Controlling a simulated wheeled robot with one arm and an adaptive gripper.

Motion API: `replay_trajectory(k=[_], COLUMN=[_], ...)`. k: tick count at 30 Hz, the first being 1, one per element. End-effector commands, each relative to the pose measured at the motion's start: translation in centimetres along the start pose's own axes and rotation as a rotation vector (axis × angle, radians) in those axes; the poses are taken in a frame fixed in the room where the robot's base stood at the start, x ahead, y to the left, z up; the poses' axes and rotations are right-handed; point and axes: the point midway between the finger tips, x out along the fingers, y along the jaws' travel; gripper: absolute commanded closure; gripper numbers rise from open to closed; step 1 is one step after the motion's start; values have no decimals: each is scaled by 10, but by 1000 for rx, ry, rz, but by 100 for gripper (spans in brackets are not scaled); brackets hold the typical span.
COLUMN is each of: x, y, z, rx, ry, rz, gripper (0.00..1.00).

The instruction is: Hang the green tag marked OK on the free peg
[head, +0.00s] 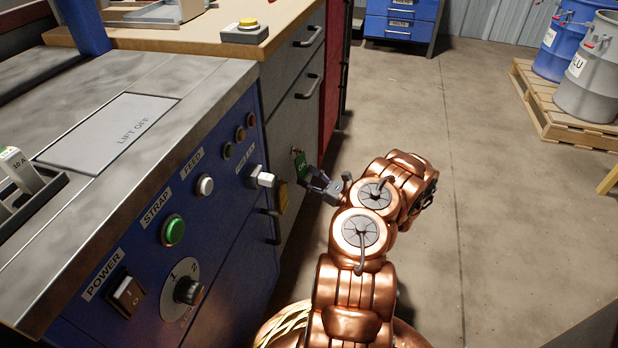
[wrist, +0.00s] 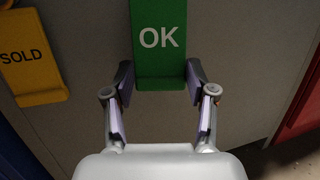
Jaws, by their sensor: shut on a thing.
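The green tag (head: 302,168) marked OK is upright in front of the grey cabinet front, and it also shows at the top of the wrist view (wrist: 160,62). My gripper (head: 318,180) is shut on its lower part, with one finger at each side edge in the wrist view (wrist: 159,92). A small metal fitting (head: 296,150), perhaps a peg, shows just above the tag in the head view. The tag's top edge is outside the wrist view, so I cannot tell whether it is on a peg. A yellow tag marked SOLD (wrist: 32,60) hangs to its left.
The blue control panel (head: 142,232) with switches and buttons stands left of my arm. A red cabinet (head: 333,85) is beyond.

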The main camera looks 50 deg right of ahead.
Motion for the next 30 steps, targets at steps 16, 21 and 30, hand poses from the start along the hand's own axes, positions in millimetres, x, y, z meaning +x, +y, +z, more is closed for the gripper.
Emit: replay_trajectory(k=[16, 21, 30], x=[0, -4, -51], y=[0, 0, -1], z=[0, 0, 0], rx=[0, 0, 1], ry=[0, 0, -1], rz=[0, 0, -4], gripper=[14, 14, 14])
